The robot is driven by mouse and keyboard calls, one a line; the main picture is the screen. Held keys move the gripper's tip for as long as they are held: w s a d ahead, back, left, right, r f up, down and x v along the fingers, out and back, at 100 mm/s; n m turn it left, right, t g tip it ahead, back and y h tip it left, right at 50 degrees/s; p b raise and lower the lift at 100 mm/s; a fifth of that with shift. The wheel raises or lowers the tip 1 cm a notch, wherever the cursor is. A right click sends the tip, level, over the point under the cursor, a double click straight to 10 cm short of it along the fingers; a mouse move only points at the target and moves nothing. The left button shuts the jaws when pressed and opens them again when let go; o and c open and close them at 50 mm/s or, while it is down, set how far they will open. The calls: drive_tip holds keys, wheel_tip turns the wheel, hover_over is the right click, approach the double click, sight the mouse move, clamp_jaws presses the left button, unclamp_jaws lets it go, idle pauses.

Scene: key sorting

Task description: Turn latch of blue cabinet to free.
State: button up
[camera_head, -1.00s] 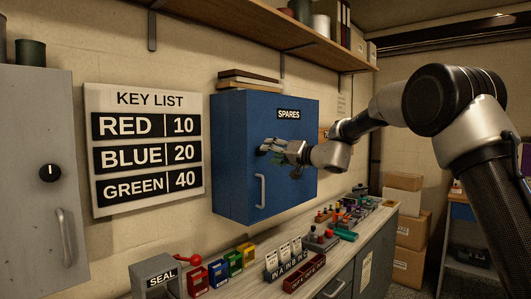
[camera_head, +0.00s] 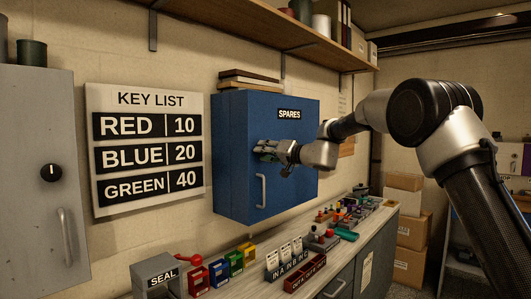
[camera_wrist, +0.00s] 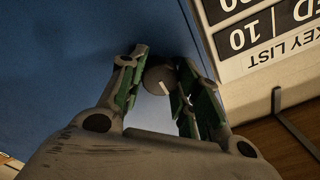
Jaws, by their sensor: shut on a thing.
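The blue cabinet (camera_head: 237,150) labelled SPARES hangs on the wall with its door shut. A pale vertical handle (camera_head: 260,191) is on the lower part of its door. The latch is hidden behind my gripper (camera_head: 266,150) in the head view. In the wrist view the latch is a dark round knob (camera_wrist: 159,79) with a pale mark on its face. My gripper (camera_wrist: 160,82) has its green-padded fingers on either side of the knob, shut on it, at the door's front.
A grey cabinet (camera_head: 30,180) with a black knob stands at the left. A KEY LIST board (camera_head: 144,104) hangs between the cabinets. Below, the bench (camera_head: 347,247) holds a SEAL box (camera_head: 157,277), coloured bins and racks. A shelf (camera_head: 230,28) runs above.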

drive_tip(key=shift+m, duration=0.4)
drive_tip(key=shift+f+m, duration=0.15)
drive_tip(key=shift+m, duration=8.45)
drive_tip(key=o, duration=1)
drive_tip(key=shift+o, duration=0.2)
drive_tip(key=v, duration=1.2)
